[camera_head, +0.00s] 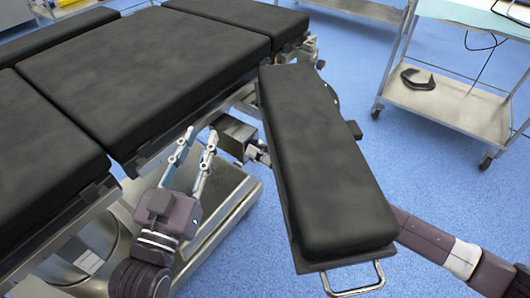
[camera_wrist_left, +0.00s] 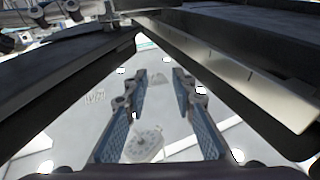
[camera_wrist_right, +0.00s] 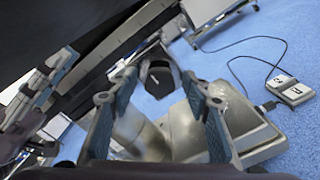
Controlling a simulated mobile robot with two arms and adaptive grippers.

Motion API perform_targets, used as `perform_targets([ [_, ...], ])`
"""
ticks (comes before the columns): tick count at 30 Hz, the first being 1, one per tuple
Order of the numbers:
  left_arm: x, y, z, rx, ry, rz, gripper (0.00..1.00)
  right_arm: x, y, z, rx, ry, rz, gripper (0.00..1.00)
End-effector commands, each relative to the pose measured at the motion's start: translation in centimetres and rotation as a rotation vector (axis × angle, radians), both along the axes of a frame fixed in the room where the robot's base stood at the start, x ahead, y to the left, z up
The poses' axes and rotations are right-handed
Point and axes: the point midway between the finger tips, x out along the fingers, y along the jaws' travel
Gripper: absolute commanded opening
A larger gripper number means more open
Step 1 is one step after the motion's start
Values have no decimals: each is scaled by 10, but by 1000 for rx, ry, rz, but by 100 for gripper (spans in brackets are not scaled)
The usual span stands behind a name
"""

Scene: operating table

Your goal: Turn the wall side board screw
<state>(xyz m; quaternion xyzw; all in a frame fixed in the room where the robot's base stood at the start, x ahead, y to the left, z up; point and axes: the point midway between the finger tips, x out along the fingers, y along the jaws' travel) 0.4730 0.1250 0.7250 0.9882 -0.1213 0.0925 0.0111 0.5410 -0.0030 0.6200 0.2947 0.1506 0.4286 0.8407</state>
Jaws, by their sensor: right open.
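The side board (camera_head: 320,160) is a long black pad beside the operating table (camera_head: 140,65), with a metal handle (camera_head: 355,283) at its near end. A metal bracket (camera_head: 236,136) sits between them. In the right wrist view a dark round knob (camera_wrist_right: 160,75), perhaps the screw, shows between the fingertips of my right gripper (camera_wrist_right: 152,88). That gripper is open; I cannot tell whether it touches the knob. My left gripper (camera_head: 196,140) is open and empty, left of the bracket. Its fingers also show in the left wrist view (camera_wrist_left: 158,80).
A steel trolley (camera_head: 445,100) stands at the back right, with a black item (camera_head: 418,79) on its lower shelf. A pedal (camera_wrist_right: 293,90) with a cable lies on the blue floor. The table's base (camera_wrist_right: 215,125) is close to my right gripper.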

Motion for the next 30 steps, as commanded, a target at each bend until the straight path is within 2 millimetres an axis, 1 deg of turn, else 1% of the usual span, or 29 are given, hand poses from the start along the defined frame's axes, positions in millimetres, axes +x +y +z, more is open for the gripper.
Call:
perform_targets([
  [2, 0, 0, 0, 0, 0, 0, 24, 0, 0, 0, 0, 0, 0, 44],
  [5, 0, 0, 0, 0, 1, 0, 24, 0, 0, 0, 0, 0, 0, 35],
  [12, 0, 0, 0, 0, 1, 1, 24, 0, 0, 0, 0, 0, 0, 8],
  [14, 0, 0, 0, 0, 1, 1, 24, 0, 0, 0, 0, 0, 0, 2],
  [19, 0, 0, -1, 2, 9, 1, 24, 0, -1, 0, 4, 5, 0, 2],
  [22, 1, 1, -7, 10, 41, 2, 24, 0, -1, 1, 12, 16, 0, 2],
  [26, 2, 3, -28, 34, 134, 7, 24, 0, -1, 1, 33, 47, -1, 2],
  [29, 0, 6, -50, 59, 231, 14, 24, 0, -1, 2, 59, 82, -1, 2],
  [30, -1, 8, -60, 71, 276, 17, 24, 0, -1, 2, 71, 98, -1, 2],
])
